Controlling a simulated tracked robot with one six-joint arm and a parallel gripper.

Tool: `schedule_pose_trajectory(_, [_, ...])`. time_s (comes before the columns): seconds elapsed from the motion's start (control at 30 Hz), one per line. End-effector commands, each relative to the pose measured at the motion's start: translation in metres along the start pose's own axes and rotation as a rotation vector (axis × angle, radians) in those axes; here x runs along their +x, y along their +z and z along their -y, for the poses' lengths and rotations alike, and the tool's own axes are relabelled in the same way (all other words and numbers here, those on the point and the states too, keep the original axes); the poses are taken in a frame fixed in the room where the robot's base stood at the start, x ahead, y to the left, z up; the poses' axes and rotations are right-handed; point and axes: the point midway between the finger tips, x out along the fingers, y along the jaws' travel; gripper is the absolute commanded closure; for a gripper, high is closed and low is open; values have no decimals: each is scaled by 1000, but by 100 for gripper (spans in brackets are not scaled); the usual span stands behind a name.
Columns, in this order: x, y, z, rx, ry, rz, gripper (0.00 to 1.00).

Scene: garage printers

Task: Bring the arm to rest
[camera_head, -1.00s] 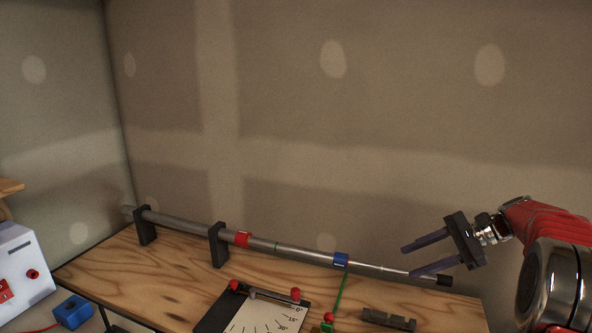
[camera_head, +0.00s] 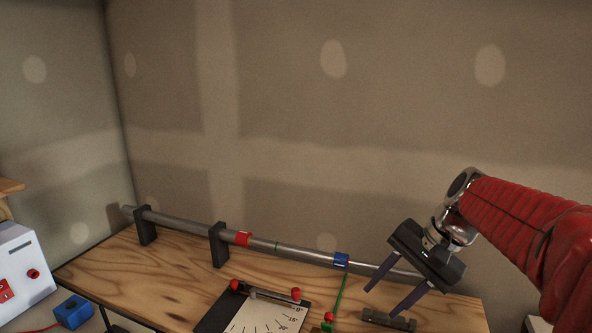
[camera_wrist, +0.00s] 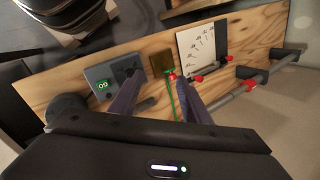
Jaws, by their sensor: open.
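My gripper (camera_head: 396,290) is open, with its two dark fingers apart and nothing between them. In the head view it hangs at the right, fingers pointing down and left, in front of the right end of a long grey rod (camera_head: 305,252). The fingers cover part of the rod's right end. In the wrist view the fingers (camera_wrist: 158,100) reach over the wooden bench, and a green line shows between them. My red-sleeved arm comes in from the right edge.
The rod rests in black supports (camera_head: 219,245) above the wooden bench (camera_head: 165,270) and carries a red band and a blue band (camera_head: 341,260). An angle-scale board (camera_head: 255,312) and a dark block (camera_head: 375,319) lie in front. A white box (camera_head: 20,265) stands left. The wall behind is bare.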

Motion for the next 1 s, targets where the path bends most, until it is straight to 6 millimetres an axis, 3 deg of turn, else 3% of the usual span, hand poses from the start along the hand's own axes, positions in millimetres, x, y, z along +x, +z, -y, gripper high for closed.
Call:
schedule_pose_trajectory(0.1, [0,22,-8,-85,33,-50,57])
schedule_pose_trajectory(0.5, [3,79,-46,-376,139,-212,57])
schedule_pose_trajectory(1.0, [15,125,-99,-754,253,-408,57])
